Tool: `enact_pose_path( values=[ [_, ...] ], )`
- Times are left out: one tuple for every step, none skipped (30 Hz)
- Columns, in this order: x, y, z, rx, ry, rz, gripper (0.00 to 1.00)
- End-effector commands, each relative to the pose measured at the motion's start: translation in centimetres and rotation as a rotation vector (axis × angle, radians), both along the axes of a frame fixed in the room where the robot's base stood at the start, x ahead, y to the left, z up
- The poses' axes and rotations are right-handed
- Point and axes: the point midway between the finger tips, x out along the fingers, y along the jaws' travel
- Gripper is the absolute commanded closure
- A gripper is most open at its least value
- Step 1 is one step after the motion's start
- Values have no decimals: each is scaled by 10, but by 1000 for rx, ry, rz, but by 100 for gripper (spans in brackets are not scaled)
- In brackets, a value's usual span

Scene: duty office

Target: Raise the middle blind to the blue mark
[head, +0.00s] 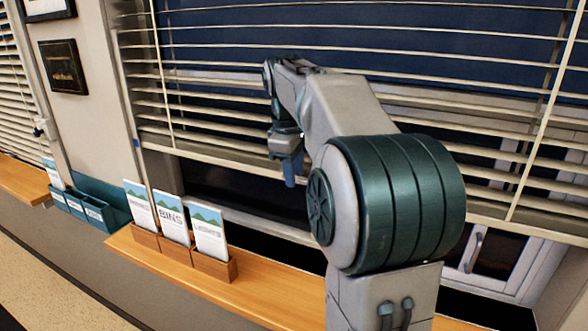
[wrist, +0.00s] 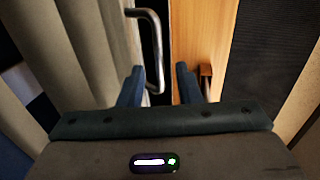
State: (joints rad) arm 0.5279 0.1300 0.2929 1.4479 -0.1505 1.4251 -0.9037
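A wide blind with pale slats (head: 215,107) hangs across the window in the head view. I cannot tell for certain that it is the middle one. Its bottom edge sits above the sill and slopes down to the right in the picture. My gripper (head: 289,172) points down in front of the window near the blind's lower edge; my arm hides part of the blind. In the wrist view my gripper (wrist: 160,84) is open, its fingers apart with nothing held. A curved metal handle (wrist: 157,50) shows beyond and between the fingertips.
A wooden sill (head: 170,269) runs below the window, with several leaflet holders (head: 208,264) on it. A teal wall rack (head: 97,205) and another blind (head: 14,105) are at left. A window handle (head: 473,250) is at lower right.

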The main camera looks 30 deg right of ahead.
Motion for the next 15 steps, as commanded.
enact_pose_path(
  values=[
    [0, 0, 0, 0, 0, 0, 69],
    [0, 0, 0, 0, 0, 0, 69],
    [0, 0, 0, 0, 0, 0, 69],
    [0, 0, 0, 0, 0, 0, 69],
    [0, 0, 0, 0, 0, 0, 69],
    [0, 0, 0, 0, 0, 0, 69],
    [0, 0, 1, 0, 0, 0, 69],
    [0, 0, 2, 1, -1, 0, 69],
    [0, 1, 4, 0, -1, 0, 69],
    [0, 1, 6, 0, -3, 0, 69],
    [0, 2, 10, 0, -3, 0, 69],
    [-1, 2, 15, 0, -3, 0, 69],
    [-1, 3, 19, 0, -4, 1, 69],
    [-2, 4, 25, 0, -4, 1, 69],
    [-3, 5, 32, -1, -5, 1, 69]
  ],
)
